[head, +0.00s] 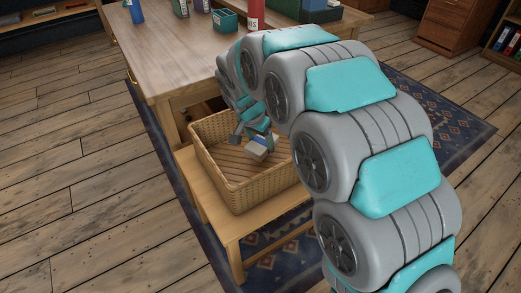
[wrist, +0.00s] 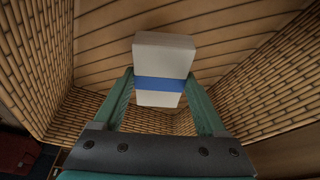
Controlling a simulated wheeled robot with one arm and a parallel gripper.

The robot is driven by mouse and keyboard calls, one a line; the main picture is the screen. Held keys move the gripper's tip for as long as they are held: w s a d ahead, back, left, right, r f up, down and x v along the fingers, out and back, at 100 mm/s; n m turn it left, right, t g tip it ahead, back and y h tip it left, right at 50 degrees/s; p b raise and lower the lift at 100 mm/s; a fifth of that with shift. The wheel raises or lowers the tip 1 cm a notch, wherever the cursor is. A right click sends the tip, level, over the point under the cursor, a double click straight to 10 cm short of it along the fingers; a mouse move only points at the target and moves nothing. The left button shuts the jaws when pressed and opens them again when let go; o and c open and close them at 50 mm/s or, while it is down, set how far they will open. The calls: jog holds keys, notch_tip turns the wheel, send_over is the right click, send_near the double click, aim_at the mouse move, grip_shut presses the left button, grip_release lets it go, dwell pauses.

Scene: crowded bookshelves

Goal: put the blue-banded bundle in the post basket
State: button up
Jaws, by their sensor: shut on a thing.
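The blue-banded bundle (wrist: 165,60) is a white block with a blue band around it. My gripper (wrist: 160,92) is shut on it, one finger on each side at the band. In the head view the bundle (head: 257,149) shows below my gripper (head: 254,136), inside the opening of the wicker post basket (head: 237,196). The basket's woven walls also surround the bundle in the wrist view (wrist: 40,70). The basket floor looks bare around it. I cannot tell whether the bundle touches the floor.
The basket stands on a low wooden bench (head: 216,212) beside a wooden desk (head: 170,62). On the desk are a blue bottle (head: 136,11), a green container (head: 225,20) and a red cylinder (head: 256,15). A patterned rug (head: 425,105) lies beneath. Open floor is at the left.

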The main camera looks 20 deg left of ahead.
aim_at(261, 150)
jog(key=shift+f, duration=2)
jog(key=shift+f, duration=0.1)
jog(key=o, duration=1.4)
jog(key=b+v, duration=0.1)
jog(key=v, duration=1.1)
